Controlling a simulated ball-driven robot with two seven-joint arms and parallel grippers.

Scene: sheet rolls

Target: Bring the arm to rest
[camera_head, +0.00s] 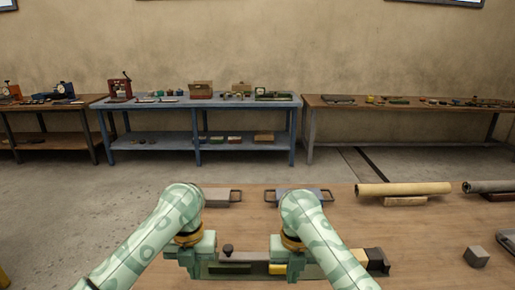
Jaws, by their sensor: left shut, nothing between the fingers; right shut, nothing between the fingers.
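My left gripper (194,258) is at the near middle of the wooden table (415,235), with my patterned green arm coming in from the lower left. It is shut with nothing in it. My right gripper (291,258) is a short way to its right and is also shut and empty. Both point downward and away from me, and their fingertips are hard to make out. A long green-grey device (237,269) with a dark knob lies between and behind them, partly hidden by my grippers and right arm. I cannot tell whether the grippers touch it.
A grey-handled plate (222,196) and a blue one (292,196) lie at the table's far edge. A tan roll (405,188) and a grey roll (490,187) rest on blocks at the far right. A grey block (476,257) sits at right. Workbenches (230,101) line the back wall.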

